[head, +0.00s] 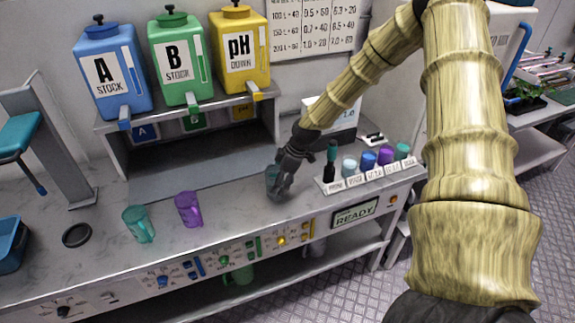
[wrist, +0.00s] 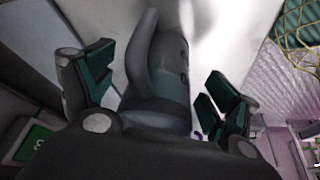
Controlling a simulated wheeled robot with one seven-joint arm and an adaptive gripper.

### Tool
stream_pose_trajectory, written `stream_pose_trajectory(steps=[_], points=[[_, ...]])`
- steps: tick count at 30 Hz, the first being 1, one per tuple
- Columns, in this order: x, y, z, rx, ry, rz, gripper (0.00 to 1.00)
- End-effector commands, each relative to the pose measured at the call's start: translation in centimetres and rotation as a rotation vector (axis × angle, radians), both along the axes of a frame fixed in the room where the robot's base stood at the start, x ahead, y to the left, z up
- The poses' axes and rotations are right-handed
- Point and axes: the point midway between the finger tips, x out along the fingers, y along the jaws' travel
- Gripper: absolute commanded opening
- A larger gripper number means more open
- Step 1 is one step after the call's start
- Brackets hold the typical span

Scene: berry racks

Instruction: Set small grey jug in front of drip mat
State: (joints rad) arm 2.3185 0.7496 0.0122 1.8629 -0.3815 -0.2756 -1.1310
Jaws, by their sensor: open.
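The small grey jug (head: 271,182) stands on the counter near the middle of the head view, partly hidden by my gripper (head: 280,186). In the wrist view the grey jug (wrist: 168,85) fills the space between the two fingers of my gripper (wrist: 160,88), with its handle toward the camera's left side. The fingers are apart, with visible room on both sides of the jug. The drip mat (head: 77,235), a dark round disc, lies bare on the counter at the left, well away from the jug.
A teal mug (head: 138,223) and a purple mug (head: 188,209) stand between the drip mat and the jug. A labelled rack of small bottles (head: 367,170) is right of my gripper. Stock tanks (head: 174,58) stand on a shelf behind. A blue bin (head: 10,245) is far left.

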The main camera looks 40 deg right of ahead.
Motion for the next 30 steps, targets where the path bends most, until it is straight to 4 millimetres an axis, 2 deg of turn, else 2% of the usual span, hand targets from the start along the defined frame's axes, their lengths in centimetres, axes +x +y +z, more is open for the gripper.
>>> stream_pose_trajectory(steps=[30], points=[[-2.5, -2.8, 9.0, 0.001, -0.001, 0.001, 0.88]])
